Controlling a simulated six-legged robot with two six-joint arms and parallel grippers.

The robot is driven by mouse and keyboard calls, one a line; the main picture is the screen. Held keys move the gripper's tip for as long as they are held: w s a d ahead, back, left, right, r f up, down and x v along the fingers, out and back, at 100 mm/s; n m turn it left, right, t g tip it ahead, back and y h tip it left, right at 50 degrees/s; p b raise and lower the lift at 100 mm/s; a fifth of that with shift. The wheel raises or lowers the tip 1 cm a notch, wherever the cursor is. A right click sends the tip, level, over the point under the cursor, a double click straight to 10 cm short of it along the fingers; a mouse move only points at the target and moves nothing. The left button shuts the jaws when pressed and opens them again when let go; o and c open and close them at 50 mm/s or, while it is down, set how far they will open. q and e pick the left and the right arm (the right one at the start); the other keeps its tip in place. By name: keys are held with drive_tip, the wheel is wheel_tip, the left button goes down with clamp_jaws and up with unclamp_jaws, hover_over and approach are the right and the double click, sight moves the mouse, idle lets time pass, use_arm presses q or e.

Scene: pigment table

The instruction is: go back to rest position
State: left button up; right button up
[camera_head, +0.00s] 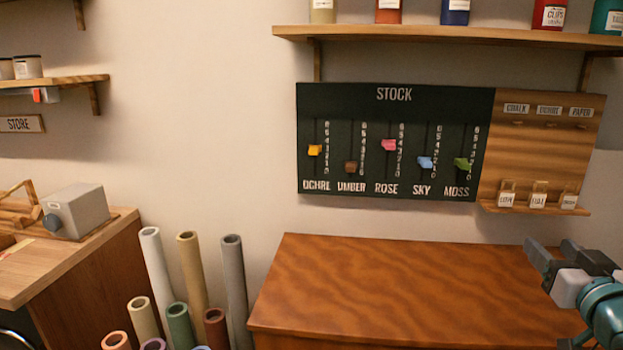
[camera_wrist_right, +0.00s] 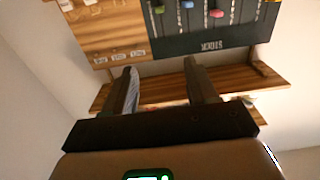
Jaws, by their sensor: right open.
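My right gripper (camera_head: 551,254) is at the right edge of the head view, in the air over the right end of the wooden cabinet top. Its two fingers stand apart with nothing between them. In the right wrist view the open fingers (camera_wrist_right: 163,88) also show, pointing toward the wall shelf, with no object held. My left gripper is in neither view.
A dark STOCK board (camera_head: 400,190) with coloured sliders hangs on the wall beside a wooden tag panel (camera_head: 545,150). Below is the bare cabinet top (camera_head: 420,290). Paper rolls (camera_head: 190,260) stand left of it. A shelf (camera_head: 450,35) holds several jars above.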

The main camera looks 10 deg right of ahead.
drive_tip(key=w+a+f+n+g+y+p, duration=0.15)
drive_tip(key=w+a+f+y, duration=0.35)
drive_tip(key=f, duration=0.5)
drive_tip(key=w+a+f+g+y+p, duration=0.1)
drive_tip(key=a+f+g, duration=0.2)
drive_tip(key=a+f, duration=0.65)
drive_tip(key=w+a+f+g+y, duration=0.1)
drive_tip(key=a+f+g+y, duration=0.15)
drive_tip(key=a+f, duration=0.7)
drive_tip(key=s+a+f+g+y+p, duration=0.1)
drive_tip(key=s+a+f+g, duration=0.25)
drive_tip(key=s+f, duration=0.35)
drive_tip(key=s+a+f+g, duration=0.2)
drive_tip(key=s+a+f, duration=0.25)
drive_tip(key=f, duration=0.55)
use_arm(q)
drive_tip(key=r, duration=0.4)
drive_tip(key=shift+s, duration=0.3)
use_arm(e)
drive_tip(key=s+a+f+g, duration=0.1)
drive_tip(key=s+f+g, duration=0.1)
drive_tip(key=s, duration=0.4)
drive_tip(key=s+a+f+g, duration=0.2)
drive_tip(key=s+f, duration=0.1)
drive_tip(key=s, duration=0.4)
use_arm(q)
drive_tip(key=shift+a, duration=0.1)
use_arm(e)
drive_tip(key=shift+r, duration=0.1)
